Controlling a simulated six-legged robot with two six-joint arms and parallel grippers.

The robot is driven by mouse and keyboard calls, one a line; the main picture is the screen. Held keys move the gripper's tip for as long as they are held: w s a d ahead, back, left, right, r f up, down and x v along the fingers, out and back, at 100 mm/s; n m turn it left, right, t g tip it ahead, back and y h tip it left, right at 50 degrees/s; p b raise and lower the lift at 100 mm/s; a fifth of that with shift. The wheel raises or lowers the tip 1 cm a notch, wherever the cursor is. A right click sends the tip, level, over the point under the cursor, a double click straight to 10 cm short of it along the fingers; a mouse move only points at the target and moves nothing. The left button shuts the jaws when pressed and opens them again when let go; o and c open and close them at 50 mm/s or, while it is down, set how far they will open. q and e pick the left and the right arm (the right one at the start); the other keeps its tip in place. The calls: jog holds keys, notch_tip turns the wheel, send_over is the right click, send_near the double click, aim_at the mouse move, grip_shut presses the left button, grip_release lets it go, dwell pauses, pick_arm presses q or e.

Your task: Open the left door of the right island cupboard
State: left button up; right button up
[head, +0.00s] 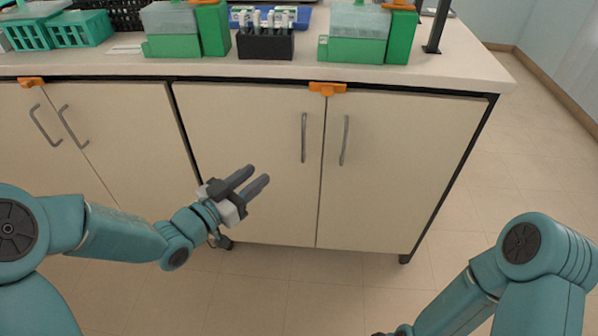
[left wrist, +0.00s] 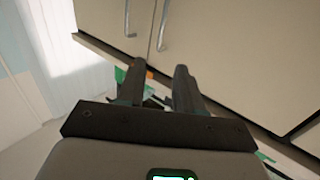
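The right island cupboard has two cream doors. Its left door (head: 250,150) is closed, with a vertical grey bar handle (head: 304,137) near its right edge. The right door (head: 400,160) is closed too, with its own handle (head: 345,140). My left gripper (head: 256,174) is in front of the lower left part of the left door, left of and below its handle, open and empty. In the left wrist view its two fingers (left wrist: 158,85) are apart, with the door handles (left wrist: 162,28) beyond them. My right gripper is mostly cut off at the bottom edge of the head view.
An orange catch (head: 327,88) sits at the top between the two doors. The countertop (head: 290,68) carries green boxes (head: 360,48) and a black rack (head: 265,44). The left cupboard (head: 110,130) is closed. The floor (head: 300,290) in front is clear.

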pick_arm(q)
jog(key=f, duration=0.1)
jog(key=b, duration=0.3)
send_near(299, 145)
jog(key=w+d+r, duration=0.1)
jog(key=d, duration=0.1)
jog(key=w+d+r, duration=0.1)
jog(key=d+r, duration=0.1)
jog(key=w+d+r, duration=0.1)
jog(key=d, duration=0.1)
jog(key=shift+w+r, duration=0.15)
jog(key=shift+w, duration=0.1)
pick_arm(e)
jog(key=f, duration=0.3)
jog(key=shift+w+d+f, duration=0.25)
jog(key=shift+w+f, duration=0.05)
jog(key=shift+f, duration=0.1)
pick_arm(q)
grip_shut()
